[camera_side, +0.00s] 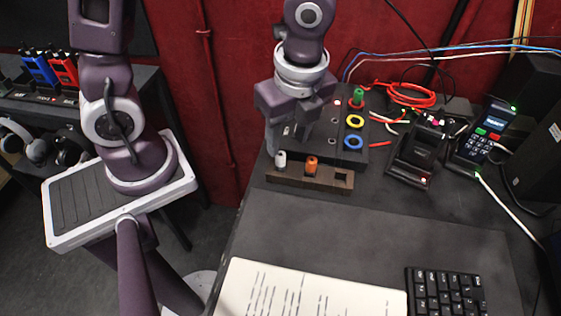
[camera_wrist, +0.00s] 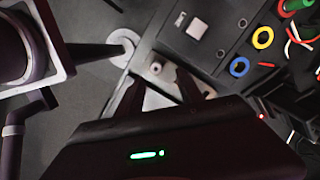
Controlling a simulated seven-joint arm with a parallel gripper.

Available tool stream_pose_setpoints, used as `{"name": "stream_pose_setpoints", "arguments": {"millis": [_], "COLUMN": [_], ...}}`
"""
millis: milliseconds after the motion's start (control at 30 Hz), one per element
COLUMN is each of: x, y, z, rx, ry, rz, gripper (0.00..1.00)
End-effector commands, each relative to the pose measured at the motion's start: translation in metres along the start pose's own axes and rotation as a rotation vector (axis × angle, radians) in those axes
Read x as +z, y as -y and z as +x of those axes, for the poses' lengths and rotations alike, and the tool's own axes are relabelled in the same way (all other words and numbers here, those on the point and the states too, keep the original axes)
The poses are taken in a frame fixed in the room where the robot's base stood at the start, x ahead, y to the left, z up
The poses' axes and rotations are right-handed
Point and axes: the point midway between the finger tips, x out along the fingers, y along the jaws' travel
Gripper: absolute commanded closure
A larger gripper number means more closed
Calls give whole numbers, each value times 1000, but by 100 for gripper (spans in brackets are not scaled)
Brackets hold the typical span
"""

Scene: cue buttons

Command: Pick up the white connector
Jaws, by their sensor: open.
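The white connector (camera_side: 281,159) stands upright in the left slot of a brown holder (camera_side: 325,181). In the wrist view, a small pale round top that looks like the white connector (camera_wrist: 155,68) shows near the fingertips. My gripper (camera_side: 286,144) is open and points down, just above and behind the white connector. Its fingers (camera_wrist: 160,79) also show in the wrist view, spread apart, with nothing held between them. I cannot tell the exact gap between the fingers and the connector. The gripper body hides much of the holder in the wrist view.
An orange connector (camera_side: 311,164) stands close to the right, in the same holder. Behind is a dark panel with a green connector (camera_side: 357,97), a yellow ring (camera_side: 355,121) and a blue ring (camera_side: 353,142). An open notebook (camera_side: 305,292) and keyboard (camera_side: 445,291) lie in front.

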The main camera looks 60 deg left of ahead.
Motion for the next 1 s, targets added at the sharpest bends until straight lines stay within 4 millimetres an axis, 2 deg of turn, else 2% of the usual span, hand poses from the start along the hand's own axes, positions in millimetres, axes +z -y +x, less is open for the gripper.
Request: {"name": "stream_pose_setpoints", "arguments": {"millis": [300, 400, 600, 833, 1000], "x": [5, 5, 5, 5, 5], "y": [-7, -7, -6, -6, -6], "z": [54, 62, 63, 63, 63], "rx": [4, 2, -1, -1, -1], "ry": [2, 1, 0, 0, 0], "rz": [-3, -6, -7, -8, -8], "gripper": [56, 56, 56, 100, 100]}}
